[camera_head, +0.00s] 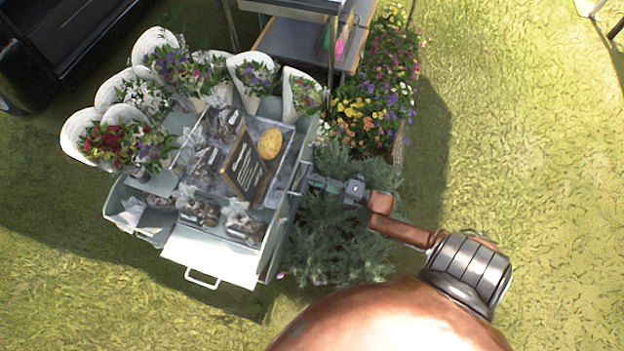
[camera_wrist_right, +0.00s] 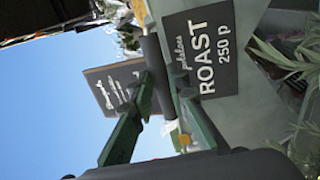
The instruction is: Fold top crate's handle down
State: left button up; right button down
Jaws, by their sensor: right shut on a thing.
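A pale grey crate (camera_head: 228,255) holds bagged goods and a small black sign. My right gripper (camera_head: 301,180) reaches in from the right and meets its right side. In the right wrist view, the two green fingers of my right gripper (camera_wrist_right: 164,88) close on a dark, rounded bar (camera_wrist_right: 152,50), which appears to be the crate's handle. The bar is partly hidden by the fingers, and its angle to the crate is hard to tell. In the head view the handle is too small to make out beside the fingers. My left gripper is not in view.
Wrapped bouquets (camera_head: 150,97) stand along the crate's far and left sides. A chalkboard sign (camera_head: 246,168) stands inside it. A leafy bush (camera_head: 335,250) and a flower bed (camera_head: 375,95) lie close to my right arm. Open grass (camera_head: 530,150) is at right.

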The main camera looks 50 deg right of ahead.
jog(key=shift+w+a+r, duration=0.1)
jog(key=c, duration=1.8)
grip_release()
jog(key=shift+c, duration=0.2)
jog(key=v, duration=1.2)
